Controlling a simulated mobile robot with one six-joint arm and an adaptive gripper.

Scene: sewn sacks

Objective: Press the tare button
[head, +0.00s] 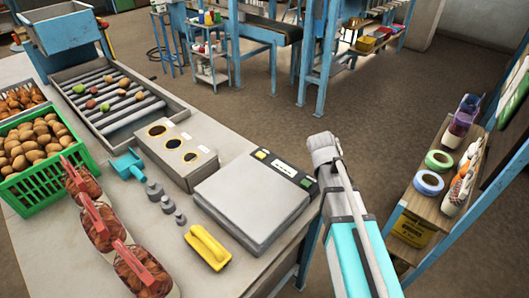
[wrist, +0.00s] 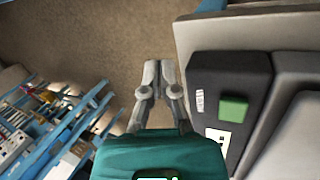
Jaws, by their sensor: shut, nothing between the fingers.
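The scale (head: 252,198) stands on the table, with a flat grey plate and a dark panel along its far edge. The panel carries a yellow button (head: 261,154) at its left end, a small display (head: 285,167) and a green button (head: 306,183) at its right end. In the wrist view the green button (wrist: 233,108) is right of my gripper (wrist: 158,66). The gripper is shut and empty, its fingertips over the floor beside the panel and apart from the button. In the head view my arm's end is just right of the panel; the fingers cannot be made out.
Red-topped sacks (head: 105,230) and a green crate (head: 45,180) lie further left. A shelf (head: 435,205) stands right, across open floor.

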